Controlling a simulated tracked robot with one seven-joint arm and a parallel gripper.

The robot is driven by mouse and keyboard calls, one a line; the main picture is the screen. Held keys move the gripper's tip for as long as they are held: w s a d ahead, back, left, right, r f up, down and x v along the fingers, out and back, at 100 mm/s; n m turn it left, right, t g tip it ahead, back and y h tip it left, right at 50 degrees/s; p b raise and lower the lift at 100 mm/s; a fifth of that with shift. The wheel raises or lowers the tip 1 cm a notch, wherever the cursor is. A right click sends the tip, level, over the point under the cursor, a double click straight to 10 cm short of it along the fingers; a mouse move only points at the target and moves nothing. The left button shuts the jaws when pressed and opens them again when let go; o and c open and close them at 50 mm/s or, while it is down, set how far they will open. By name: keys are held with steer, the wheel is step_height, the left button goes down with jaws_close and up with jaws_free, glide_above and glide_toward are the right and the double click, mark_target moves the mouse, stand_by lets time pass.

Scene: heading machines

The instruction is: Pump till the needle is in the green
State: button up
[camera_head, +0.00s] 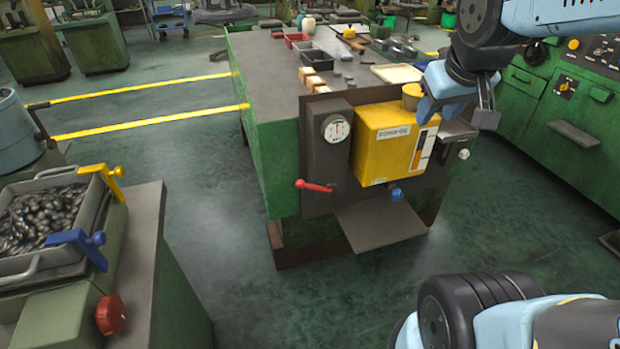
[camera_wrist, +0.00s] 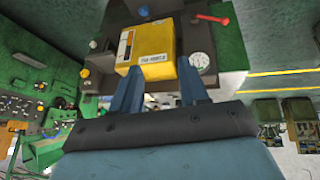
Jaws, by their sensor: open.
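A round white gauge (camera_head: 336,129) is mounted on the dark panel at the end of the green bench. Its needle looks near upright, but the coloured zones are too small to read. A red-handled lever (camera_head: 315,186) sticks out to the left below the gauge. A yellow oil tank (camera_head: 380,150) with a sight strip is right of the gauge. My gripper (camera_head: 457,108) is open and empty, up at the tank's right side in the head view. In the wrist view the open fingers (camera_wrist: 159,66) point toward the tank; the gauge (camera_wrist: 199,62) and lever (camera_wrist: 215,19) show right of them.
A blue knob (camera_head: 396,194) is under the tank, above a jutting grey shelf (camera_head: 380,225). Trays and small blocks lie on the bench top (camera_head: 270,65). A tray of metal parts (camera_head: 45,220) stands at the left. Open floor lies in front of the bench.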

steer(key=w+a+f+n, duration=0.1)
steer(key=w+f+n, duration=0.35)
steer(key=w, duration=0.55)
steer(key=n+y, duration=0.5)
steer(key=n, duration=0.7)
glide_above(312, 186)
steer(key=s+d, duration=0.4)
steer(key=s, duration=0.2)
step_height(312, 186, down, 28)
steer(key=x, duration=1.3)
steer(key=shift+w, duration=0.15)
steer(key=shift+c, duration=0.2)
jaws_close()
